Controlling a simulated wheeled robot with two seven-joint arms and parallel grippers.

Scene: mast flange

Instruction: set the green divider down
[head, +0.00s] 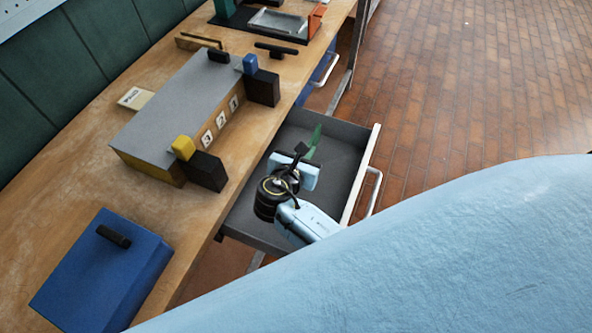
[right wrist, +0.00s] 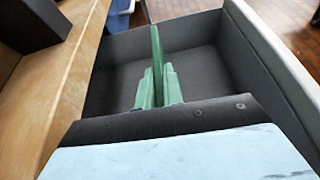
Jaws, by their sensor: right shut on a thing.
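The green divider (head: 316,138) is a thin upright plate over the open grey drawer (head: 345,150). In the right wrist view the divider (right wrist: 156,45) stands on edge, pointing away from the wrist. My right gripper (head: 309,156) is shut on the divider, with a finger on each side of it in the right wrist view (right wrist: 159,85). I cannot tell whether the divider's lower edge touches the drawer floor. The visible drawer floor around it is bare. My left gripper is not in view.
The wooden bench (head: 75,185) runs beside the drawer. On it are a grey-topped block with number tags (head: 180,100), black blocks (head: 206,171), a blue box with a black handle (head: 85,280) and a tray at the back (head: 275,22). The tiled floor at right is clear.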

